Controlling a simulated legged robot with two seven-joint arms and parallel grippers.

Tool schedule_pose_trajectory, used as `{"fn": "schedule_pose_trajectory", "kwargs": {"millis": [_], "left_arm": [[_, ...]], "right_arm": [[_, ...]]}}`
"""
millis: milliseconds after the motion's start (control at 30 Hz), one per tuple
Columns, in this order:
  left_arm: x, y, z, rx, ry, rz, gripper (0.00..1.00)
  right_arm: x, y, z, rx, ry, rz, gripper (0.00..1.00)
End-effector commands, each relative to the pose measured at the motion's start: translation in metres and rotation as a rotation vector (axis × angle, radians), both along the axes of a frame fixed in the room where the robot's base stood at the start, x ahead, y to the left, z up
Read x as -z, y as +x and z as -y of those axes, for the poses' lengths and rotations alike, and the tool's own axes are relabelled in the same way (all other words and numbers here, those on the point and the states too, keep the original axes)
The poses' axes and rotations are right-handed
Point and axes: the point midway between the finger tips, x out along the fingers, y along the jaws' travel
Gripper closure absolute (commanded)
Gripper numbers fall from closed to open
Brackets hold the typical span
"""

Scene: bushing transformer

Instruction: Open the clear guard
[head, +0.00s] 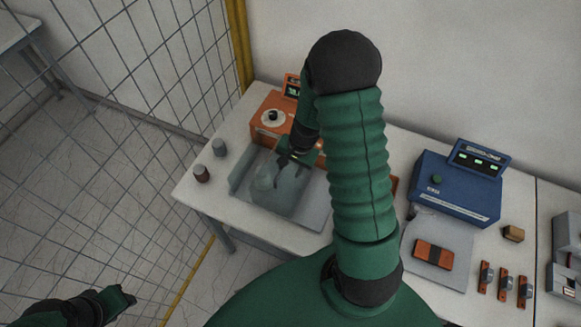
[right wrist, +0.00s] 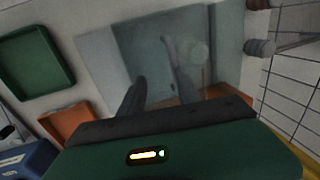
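The clear guard (head: 278,187) is a smoky see-through cover on the grey plate in front of the orange device (head: 268,118). In the right wrist view the guard (right wrist: 150,45) shows as a pale translucent panel. My right gripper (head: 285,168) is at the guard's device-side edge. In the right wrist view my right gripper (right wrist: 160,82) has its fingers apart, one dark and one paler, as if seen through the panel. I cannot tell whether it touches the guard. My left gripper (head: 122,300) is far off at lower left; its fingers are unclear.
Two small cylinders, one grey (head: 218,147) and one dark red (head: 202,174), stand left of the guard. A blue device (head: 457,190) and an orange block (head: 433,255) are to the right. A wire fence (head: 120,90) borders the table's left side. My right arm hides the table's middle.

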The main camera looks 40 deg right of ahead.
Motion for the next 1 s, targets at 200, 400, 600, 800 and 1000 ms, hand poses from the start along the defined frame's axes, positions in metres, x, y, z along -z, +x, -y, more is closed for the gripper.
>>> {"fn": "schedule_pose_trajectory", "kwargs": {"millis": [200,400,600,800,1000], "left_arm": [[0.002,0.0,0.0,-0.001,0.0,0.0,0.64],[0.002,0.0,0.0,-0.001,0.0,0.0,0.64],[0.002,0.0,0.0,-0.001,0.0,0.0,0.64],[0.002,0.0,0.0,-0.001,0.0,0.0,0.64],[-0.011,0.0,0.0,-0.001,0.0,0.0,0.64]], "right_arm": [[0.005,-0.004,0.002,0.006,0.001,-0.008,0.67],[0.006,-0.004,0.002,0.005,0.003,-0.01,0.67],[0.006,-0.005,0.0,0.004,0.001,-0.01,0.67],[0.005,-0.004,0.001,0.005,0.0,-0.009,0.67],[-0.012,-0.005,0.002,0.004,-0.002,-0.006,0.67]]}}
